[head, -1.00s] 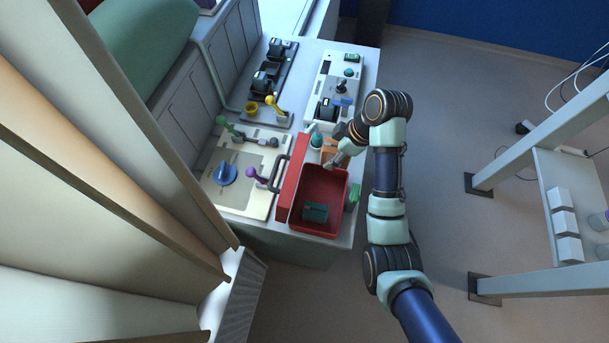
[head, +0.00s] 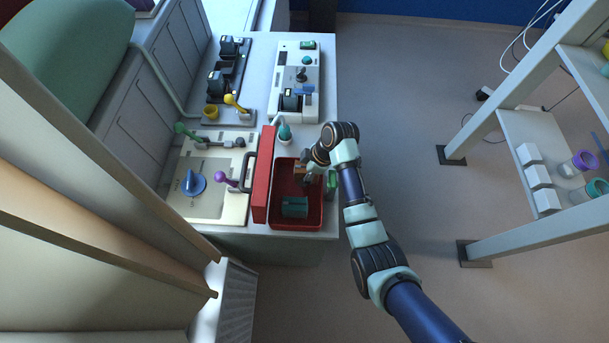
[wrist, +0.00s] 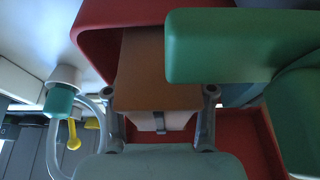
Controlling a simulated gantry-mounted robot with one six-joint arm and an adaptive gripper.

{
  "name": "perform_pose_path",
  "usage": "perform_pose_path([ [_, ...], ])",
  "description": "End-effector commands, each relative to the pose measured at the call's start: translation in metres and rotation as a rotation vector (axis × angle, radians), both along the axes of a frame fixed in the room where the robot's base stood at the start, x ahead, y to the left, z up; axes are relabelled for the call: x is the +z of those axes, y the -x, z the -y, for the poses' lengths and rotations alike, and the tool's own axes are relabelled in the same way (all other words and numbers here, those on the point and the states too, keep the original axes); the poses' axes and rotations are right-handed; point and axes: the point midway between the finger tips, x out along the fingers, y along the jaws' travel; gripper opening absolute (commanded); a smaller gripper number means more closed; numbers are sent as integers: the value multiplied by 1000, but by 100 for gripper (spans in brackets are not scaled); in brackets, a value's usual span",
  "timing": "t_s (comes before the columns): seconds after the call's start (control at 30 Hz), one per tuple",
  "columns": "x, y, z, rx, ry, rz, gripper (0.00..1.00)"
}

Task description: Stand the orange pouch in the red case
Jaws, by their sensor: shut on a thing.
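The red case (head: 283,223) stands open near the front of the bench, its red lid (head: 262,175) raised on the left. My gripper (head: 306,178) is over the case's far right part. It is shut on the orange pouch (head: 300,168), which is mostly hidden by my arm in the head view. In the wrist view the pouch (wrist: 152,72) sits between both fingers (wrist: 160,95), with the case's red wall (wrist: 100,25) around it. I cannot tell whether the pouch touches the case floor.
A teal box (head: 295,207) lies in the near part of the case. A green object (head: 331,182) stands just outside its right wall; a large green shape (wrist: 240,45) fills the wrist view's upper right. A teal-capped bottle (head: 284,133) stands just beyond the case.

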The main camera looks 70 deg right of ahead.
Motion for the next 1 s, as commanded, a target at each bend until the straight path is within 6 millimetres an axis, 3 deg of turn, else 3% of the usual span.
perform_pose_path([
  [0.13, -26, 0, -1, 0, -3, -2, 11],
  [0.47, -31, 0, 0, 1, -2, -1, 11],
  [0.5, -32, 0, -1, 1, -1, -2, 55],
  [0.63, -31, 0, -1, 1, -1, -2, 77],
  [1.0, -27, 1, 0, 0, -1, 0, 80],
])
